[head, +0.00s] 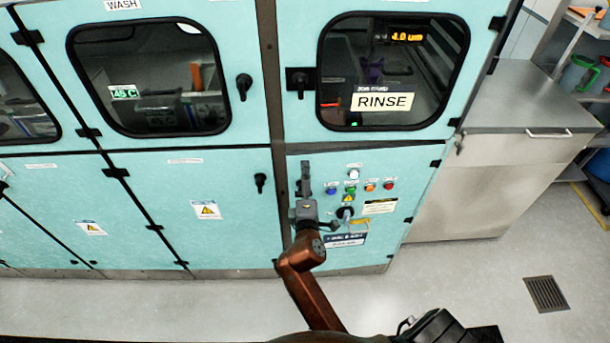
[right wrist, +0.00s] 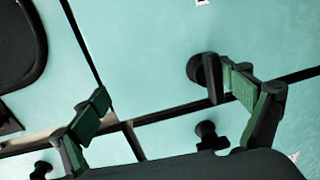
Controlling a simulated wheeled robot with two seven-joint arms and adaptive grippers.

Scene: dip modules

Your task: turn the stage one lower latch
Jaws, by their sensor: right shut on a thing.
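My right gripper (head: 325,196) is in front of the teal cabinet in the head view, at the end of a copper-brown arm. In the right wrist view its green-padded fingers (right wrist: 168,100) are well spread, and a black latch (right wrist: 197,70) with a round base lies against the right finger. I take the gripper as shut on this latch; the contact is partly hidden by the finger. In the head view a black latch (head: 260,183) sits on a lower door, left of the dark post. I cannot tell for certain which latch is the one by the finger. My left gripper is not in view.
Upper doors have windows marked WASH (head: 150,80) and RINSE (head: 395,75), with black latches (head: 244,86) between. Coloured buttons (head: 352,188) and a black knob (head: 345,212) are beside the gripper. A steel counter (head: 525,110) stands at right. The front floor is clear.

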